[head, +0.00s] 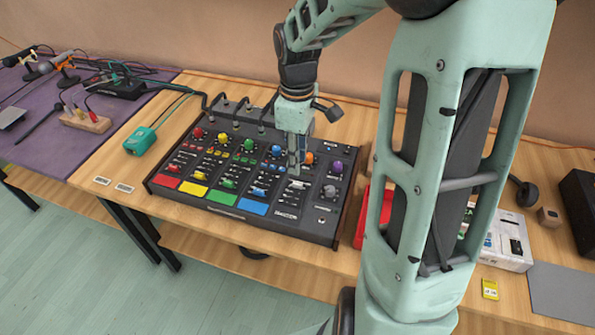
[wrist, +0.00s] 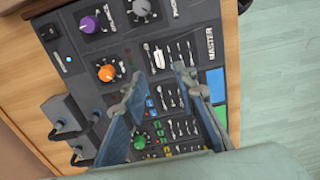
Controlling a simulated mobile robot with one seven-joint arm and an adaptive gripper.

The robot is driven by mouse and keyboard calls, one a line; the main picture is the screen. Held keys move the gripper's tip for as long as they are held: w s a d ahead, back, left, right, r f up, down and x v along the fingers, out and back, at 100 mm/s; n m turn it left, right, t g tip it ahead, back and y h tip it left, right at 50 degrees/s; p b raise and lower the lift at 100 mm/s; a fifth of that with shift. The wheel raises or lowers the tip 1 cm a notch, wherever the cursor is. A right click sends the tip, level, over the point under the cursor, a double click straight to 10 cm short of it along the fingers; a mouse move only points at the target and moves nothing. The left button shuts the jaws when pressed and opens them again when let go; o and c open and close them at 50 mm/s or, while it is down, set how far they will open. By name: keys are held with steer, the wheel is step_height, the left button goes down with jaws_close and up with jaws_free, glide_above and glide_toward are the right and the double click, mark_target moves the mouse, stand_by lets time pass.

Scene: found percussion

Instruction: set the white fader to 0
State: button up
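The mixer (head: 232,220) lies on the wooden table with rows of coloured knobs and faders. The white fader (head: 299,184) is in the column below the orange knob (head: 307,158), just beyond my fingertips. In the wrist view the white fader cap (wrist: 158,58) lies close to the gap between the fingertips. My gripper (head: 296,170) is over the mixer's right part, pointing down. In the wrist view my gripper (wrist: 158,74) has its fingers apart with nothing held between them. I cannot tell whether a fingertip touches the panel.
The blue fader (head: 258,192) is just left of the white one. The purple knob (head: 335,167) is to the right. A teal box (head: 140,140) sits left of the mixer, and a red tray (head: 361,222) stands close to its right side, partly behind my arm.

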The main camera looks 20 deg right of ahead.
steer(key=shift+r, duration=2.25)
